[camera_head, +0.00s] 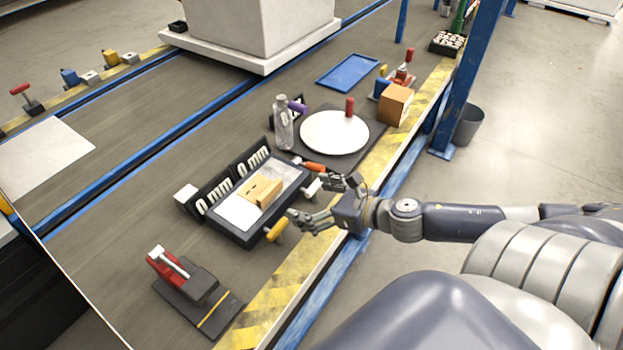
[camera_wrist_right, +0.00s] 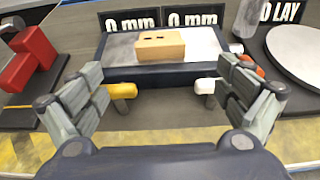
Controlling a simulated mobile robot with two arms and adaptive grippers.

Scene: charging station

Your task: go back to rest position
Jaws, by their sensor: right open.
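My right gripper (camera_head: 322,203) is open and empty at the near edge of the measuring station in the head view. In the right wrist view its two fingers (camera_wrist_right: 166,103) stand wide apart, with nothing between them. A small tan box (camera_head: 260,191) lies on the pale plate of the dark measuring station (camera_head: 240,233); it also shows in the right wrist view (camera_wrist_right: 160,46), beyond the fingers. The station has a yellow knob (camera_head: 277,231), a white knob (camera_head: 313,188) and two displays reading 0 mm. My left gripper is in neither view.
A white round plate (camera_head: 334,133) on a dark base, a clear bottle (camera_head: 283,122) and an orange box (camera_head: 395,105) stand beyond the station. A red clamp (camera_head: 166,265) is at the front left. A blue post (camera_head: 468,80) and a grey bin (camera_head: 468,125) stand at right.

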